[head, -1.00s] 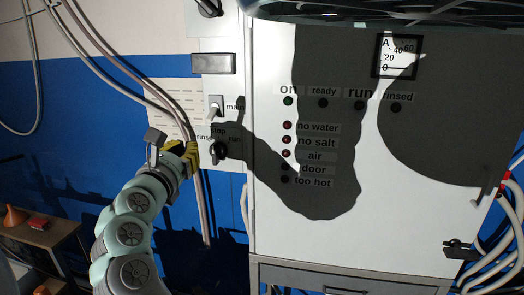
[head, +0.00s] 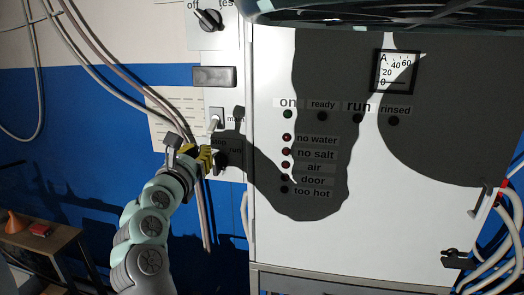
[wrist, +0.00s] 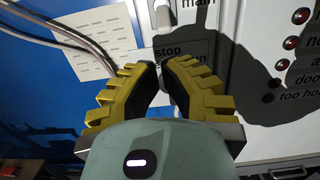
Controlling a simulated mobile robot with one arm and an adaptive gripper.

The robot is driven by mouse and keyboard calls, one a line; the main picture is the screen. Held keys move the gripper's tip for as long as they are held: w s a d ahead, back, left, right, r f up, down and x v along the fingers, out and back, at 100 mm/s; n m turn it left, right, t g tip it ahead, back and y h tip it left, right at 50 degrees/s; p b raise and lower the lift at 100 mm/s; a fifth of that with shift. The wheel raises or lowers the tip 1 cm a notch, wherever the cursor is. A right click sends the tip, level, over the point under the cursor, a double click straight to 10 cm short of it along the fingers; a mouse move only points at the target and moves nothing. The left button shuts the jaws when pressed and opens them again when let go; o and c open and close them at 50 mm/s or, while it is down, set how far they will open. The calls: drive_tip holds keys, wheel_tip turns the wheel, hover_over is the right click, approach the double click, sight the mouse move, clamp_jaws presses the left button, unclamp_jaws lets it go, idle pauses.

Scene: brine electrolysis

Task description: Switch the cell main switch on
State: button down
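The main switch (head: 214,121) is a pale toggle lever on a light plate, labelled "main", on the narrow panel left of the white cabinet. Its lever points down and slightly left. My gripper (head: 205,157), with yellow-and-black fingers, is just below and left of the switch, in front of the panel. In the wrist view, the lever (wrist: 163,17) shows beyond the fingertips, apart from them. My gripper (wrist: 160,66) has a narrow gap between its fingertips, with nothing visibly held.
A dark stop/run knob (head: 221,160) sits right beside my gripper, partly hidden by it. An off/test knob (head: 209,19) is higher up. Cables (head: 130,75) run down left of the panel. The white cabinet (head: 270,150) has lamps and a meter.

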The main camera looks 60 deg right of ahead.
sight(213, 126)
drive_tip(key=p+x, duration=0.2)
drive_tip(key=x, duration=0.2)
drive_tip(key=shift+s+d+r, duration=0.1)
drive_tip(key=shift+d, duration=0.15)
drive_tip(key=shift+w+d+p, duration=0.3)
drive_tip(key=shift+w+d, duration=0.1)
drive_tip(key=shift+d, duration=0.2)
drive_tip(key=shift+w+a, duration=0.15)
